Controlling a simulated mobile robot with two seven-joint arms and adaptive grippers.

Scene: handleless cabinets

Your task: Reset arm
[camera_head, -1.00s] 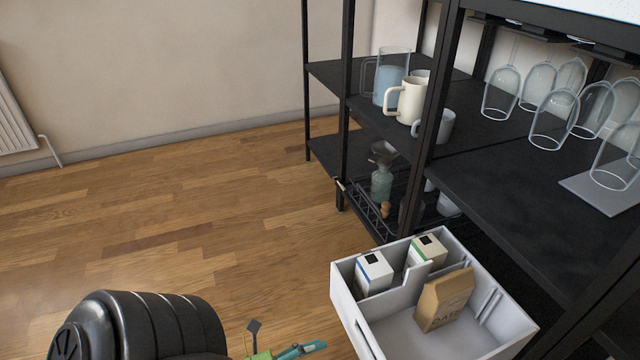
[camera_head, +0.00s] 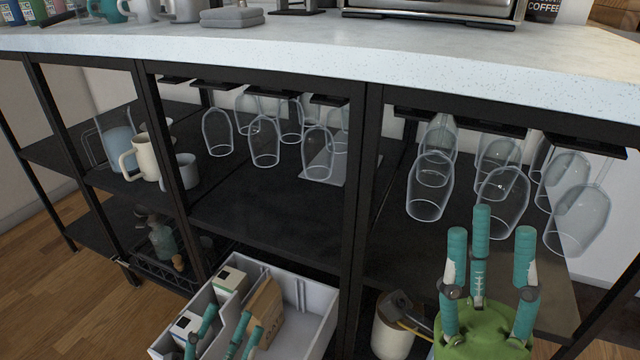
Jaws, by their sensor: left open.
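My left gripper (camera_head: 226,335) shows at the bottom edge, left of centre, with teal fingers in front of the white bin. Its fingers are apart and I see nothing held in them. The bottom edge cuts off the rest of it. My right gripper (camera_head: 490,238) is at the lower right, with teal fingers pointing up from a green palm. Its fingers are spread apart and empty, in front of the black shelf.
A white bin (camera_head: 318,290) holds cartons and a brown bag (camera_head: 265,310). Wine glasses (camera_head: 430,185) hang under the pale countertop (camera_head: 300,55). Mugs (camera_head: 145,158) stand on the left shelf. A pale canister (camera_head: 392,335) is left of my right gripper. Wood floor is open at the left.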

